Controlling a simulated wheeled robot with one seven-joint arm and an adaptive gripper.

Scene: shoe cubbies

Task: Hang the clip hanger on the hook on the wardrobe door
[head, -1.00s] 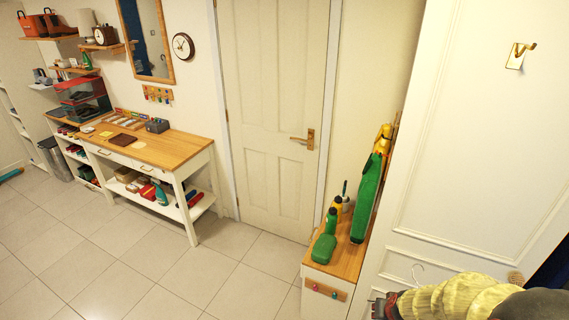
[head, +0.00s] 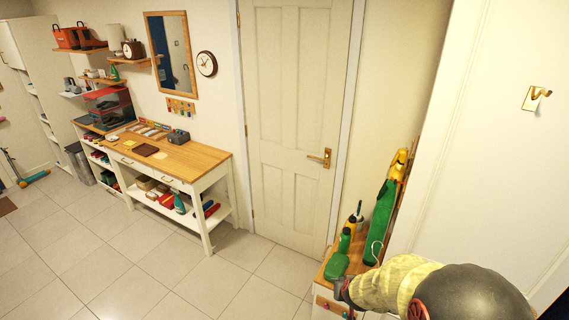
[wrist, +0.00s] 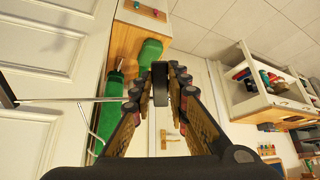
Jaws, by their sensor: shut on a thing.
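The brass hook (head: 538,96) sits on a small plate high on the white wardrobe door (head: 478,150), at the right of the head view. My gripper (head: 343,291) is low and to the left of it, well apart from the hook. It also shows in the wrist view (wrist: 160,85), shut on a dark middle piece of the clip hanger. The hanger's thin metal bar (wrist: 75,100) runs left from the fingers to a dark clip. The rest of the hanger is mostly hidden by my arm.
A low wooden-topped cabinet (head: 322,272) with green and yellow bottles stands just behind my gripper. A closed white door (head: 292,110) is at the back. A workbench (head: 190,158) stands left, with open tiled floor before it.

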